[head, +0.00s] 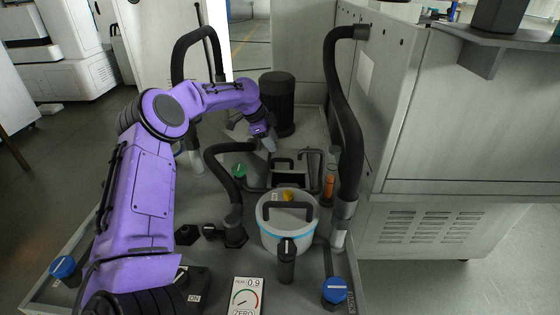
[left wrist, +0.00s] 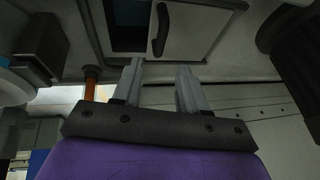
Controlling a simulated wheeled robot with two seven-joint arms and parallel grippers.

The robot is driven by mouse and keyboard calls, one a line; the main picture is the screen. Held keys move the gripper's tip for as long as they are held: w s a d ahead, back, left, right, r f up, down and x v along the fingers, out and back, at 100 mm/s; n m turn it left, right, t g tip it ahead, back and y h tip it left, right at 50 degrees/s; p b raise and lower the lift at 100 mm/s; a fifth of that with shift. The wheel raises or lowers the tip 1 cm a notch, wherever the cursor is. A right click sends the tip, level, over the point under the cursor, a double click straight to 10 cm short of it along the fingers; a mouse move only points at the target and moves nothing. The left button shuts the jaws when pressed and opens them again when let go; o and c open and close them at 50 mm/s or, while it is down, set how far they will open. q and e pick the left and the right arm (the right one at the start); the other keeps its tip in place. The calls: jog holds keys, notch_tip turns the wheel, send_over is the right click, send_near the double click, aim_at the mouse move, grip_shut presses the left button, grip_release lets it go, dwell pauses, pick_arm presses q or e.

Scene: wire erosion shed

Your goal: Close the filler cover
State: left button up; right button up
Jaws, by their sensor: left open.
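The filler cover (left wrist: 195,35) is a pale grey panel with a dark curved handle (left wrist: 160,28) in the left wrist view. It lies beside a dark rectangular opening (left wrist: 128,38) and leaves it uncovered, so the cover stands open. In the head view the dark-framed filler area is just behind the round tub, partly hidden and small. My left gripper (head: 268,142) is open and empty, just behind and left of it. In the left wrist view its two grey fingers (left wrist: 160,78) reach toward the cover's near edge; contact cannot be told. My right gripper is not in view.
A pale tub (head: 268,235) with a dark handle stands in front of the filler. A thick black hose (head: 345,110) rises on the right, beside an orange post (head: 329,186). A black cylinder (head: 277,105) stands behind. A gauge (head: 246,297) and blue knob (head: 335,290) are at the front.

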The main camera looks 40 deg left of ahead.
aim_at(283, 159)
pick_arm(q)
jog(key=x, duration=0.8)
jog(key=shift+b, duration=0.35)
grip_shut()
